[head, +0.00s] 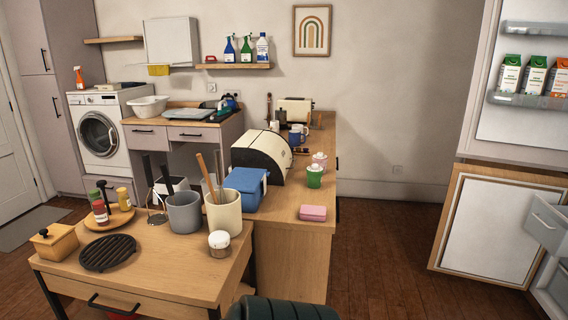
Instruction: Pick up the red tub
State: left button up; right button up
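A small piece of something red (122,315) shows at the bottom edge, below the drawer front of the near wooden table. Most of it is hidden or cut off, so I cannot tell whether it is a tub. A pink lidded box (312,213) lies on the wooden counter, right of the blue box. No other clear red tub shows. Neither of my grippers is in view.
The near table (180,270) holds a black trivet (108,253), grey and cream utensil pots and a white-lidded jar (219,244). A blue box (245,187) stands on the counter (290,222). A dark ribbed object (290,309) is at the bottom. Floor (385,250) at right is clear.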

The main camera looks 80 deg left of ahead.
aim_at(322, 162)
jog(key=j+u, duration=0.2)
jog(key=u, duration=2.3)
